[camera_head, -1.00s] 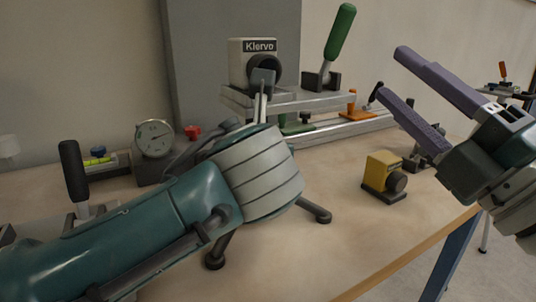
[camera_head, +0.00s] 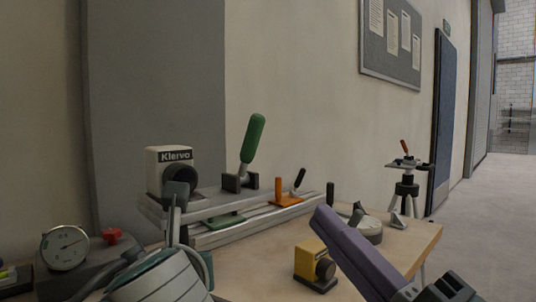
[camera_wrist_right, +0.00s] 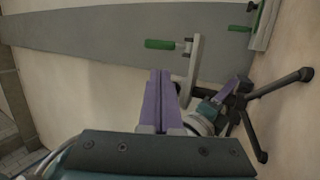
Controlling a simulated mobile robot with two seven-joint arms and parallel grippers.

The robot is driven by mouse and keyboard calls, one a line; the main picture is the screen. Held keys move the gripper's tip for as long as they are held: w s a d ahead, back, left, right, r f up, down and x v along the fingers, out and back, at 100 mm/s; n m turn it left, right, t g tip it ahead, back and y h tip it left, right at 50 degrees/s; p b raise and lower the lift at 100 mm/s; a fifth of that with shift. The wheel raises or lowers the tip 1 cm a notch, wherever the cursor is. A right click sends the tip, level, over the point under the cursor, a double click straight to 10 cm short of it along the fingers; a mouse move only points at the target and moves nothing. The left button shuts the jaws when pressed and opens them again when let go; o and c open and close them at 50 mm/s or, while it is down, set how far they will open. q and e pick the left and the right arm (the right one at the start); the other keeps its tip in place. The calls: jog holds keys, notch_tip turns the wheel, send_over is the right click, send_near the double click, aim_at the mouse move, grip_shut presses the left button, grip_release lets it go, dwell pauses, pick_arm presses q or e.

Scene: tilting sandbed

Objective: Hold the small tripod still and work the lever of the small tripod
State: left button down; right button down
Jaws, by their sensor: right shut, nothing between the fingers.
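In the right wrist view a small tripod (camera_wrist_right: 243,101) with black splayed legs stands at the right. My left gripper (camera_wrist_right: 228,89) is against its upper part, with a bit of purple finger showing. I cannot tell whether it is closed on the tripod. In the head view my left arm's pale ringed wrist at the lower left hides most of the tripod. A dark block on thin grey uprights (camera_head: 176,196) rises behind that wrist; I cannot tell whether it is the tripod's lever. My right gripper (camera_head: 322,215) is shut and empty; its purple fingers (camera_wrist_right: 160,100) lie together left of the tripod.
A camera-like Klervo box (camera_head: 171,177) and a green-handled clamp (camera_head: 251,142) stand on a rail behind. A yellow block (camera_head: 314,263) sits beside my right fingers. A dial gauge (camera_head: 65,247) is at left. A tall tripod (camera_head: 405,190) stands beyond the table.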

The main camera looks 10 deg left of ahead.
aim_at(254, 142)
jog(key=x, duration=1.4)
jog(key=shift+r, duration=0.15)
